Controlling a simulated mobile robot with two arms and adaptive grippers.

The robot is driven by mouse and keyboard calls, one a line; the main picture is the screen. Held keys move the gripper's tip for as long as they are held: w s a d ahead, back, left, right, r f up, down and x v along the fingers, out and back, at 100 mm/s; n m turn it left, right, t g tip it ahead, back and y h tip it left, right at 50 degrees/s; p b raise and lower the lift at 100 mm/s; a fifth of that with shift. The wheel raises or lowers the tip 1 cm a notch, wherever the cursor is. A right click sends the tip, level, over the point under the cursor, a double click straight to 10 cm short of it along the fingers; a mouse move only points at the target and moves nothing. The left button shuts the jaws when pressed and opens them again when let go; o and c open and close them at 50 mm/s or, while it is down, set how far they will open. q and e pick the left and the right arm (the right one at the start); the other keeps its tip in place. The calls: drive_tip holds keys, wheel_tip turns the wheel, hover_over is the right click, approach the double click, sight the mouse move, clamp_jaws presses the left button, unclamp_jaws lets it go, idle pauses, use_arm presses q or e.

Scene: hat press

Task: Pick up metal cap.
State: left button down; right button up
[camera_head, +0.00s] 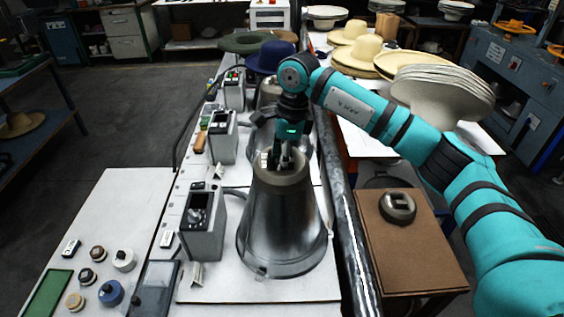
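A round dark metal piece (398,207) with a raised, slotted top lies on a brown-topped stand at the right; it looks like a metal cap. A large shiny metal cone (283,232) stands upright on the white bench in the middle. My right gripper (284,160) points down at the cone's top, well left of the round piece. Its fingertips are at the cone's upper rim, small and dark, and I cannot tell whether they hold anything there. My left gripper is not in view.
The brown stand (420,255) is otherwise bare. Grey control boxes (204,222) line the cone's left side. A dark rail (350,235) runs between bench and stand. Round knobs and a blue button (111,293) sit at the lower left. Straw hats (365,52) are stacked behind.

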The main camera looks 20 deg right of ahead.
clamp_jaws()
drive_tip(key=shift+w, duration=0.15)
idle(0.4)
